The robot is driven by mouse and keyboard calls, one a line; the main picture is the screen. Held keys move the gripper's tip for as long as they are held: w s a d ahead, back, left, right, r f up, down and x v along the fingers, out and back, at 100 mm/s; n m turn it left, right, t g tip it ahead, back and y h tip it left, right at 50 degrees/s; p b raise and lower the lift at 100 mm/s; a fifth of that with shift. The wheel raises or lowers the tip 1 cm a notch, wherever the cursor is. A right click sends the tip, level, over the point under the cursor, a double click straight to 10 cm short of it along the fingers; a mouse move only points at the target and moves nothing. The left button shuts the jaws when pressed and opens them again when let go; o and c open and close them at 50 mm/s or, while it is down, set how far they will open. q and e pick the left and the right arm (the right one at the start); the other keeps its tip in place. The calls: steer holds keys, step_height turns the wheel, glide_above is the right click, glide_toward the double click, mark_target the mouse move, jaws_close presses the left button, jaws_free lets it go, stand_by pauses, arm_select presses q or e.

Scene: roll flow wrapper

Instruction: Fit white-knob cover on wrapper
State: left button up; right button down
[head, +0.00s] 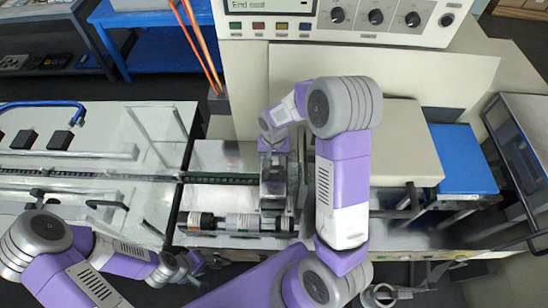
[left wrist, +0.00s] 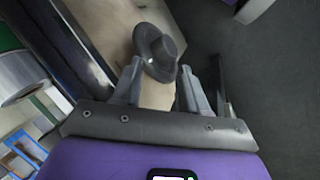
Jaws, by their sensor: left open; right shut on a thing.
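My right gripper (head: 274,152) reaches down over the middle of the wrapper (head: 212,156), above the end of its green-edged conveyor. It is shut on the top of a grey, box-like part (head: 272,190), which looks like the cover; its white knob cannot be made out. Whether this part touches the wrapper cannot be told. My left gripper (head: 192,268) is low in front of the wrapper's front edge. In the left wrist view its fingers (left wrist: 158,88) are apart. A dark, round, flanged knob (left wrist: 158,50) shows just beyond and between the fingertips; no contact is clear.
Rollers (head: 240,223) lie along the wrapper's front edge, below the grey part. A control panel (head: 340,20) stands behind. A long infeed conveyor (head: 70,172) with an upright frame is on the left. A beige housing (head: 400,145) and blue box (head: 462,160) stand on the right.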

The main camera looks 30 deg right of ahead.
steer(key=shift+f, duration=0.35)
steer(key=c, duration=0.6)
jaws_free()
steer(key=shift+o, duration=0.2)
step_height(320, 180, up, 8)
steer(key=shift+f, duration=0.2)
steer(key=shift+f, duration=0.1)
step_height(320, 180, down, 7)
steer(key=shift+f, duration=0.15)
steer(key=shift+r+p, duration=0.35)
steer(key=shift+r, duration=0.3)
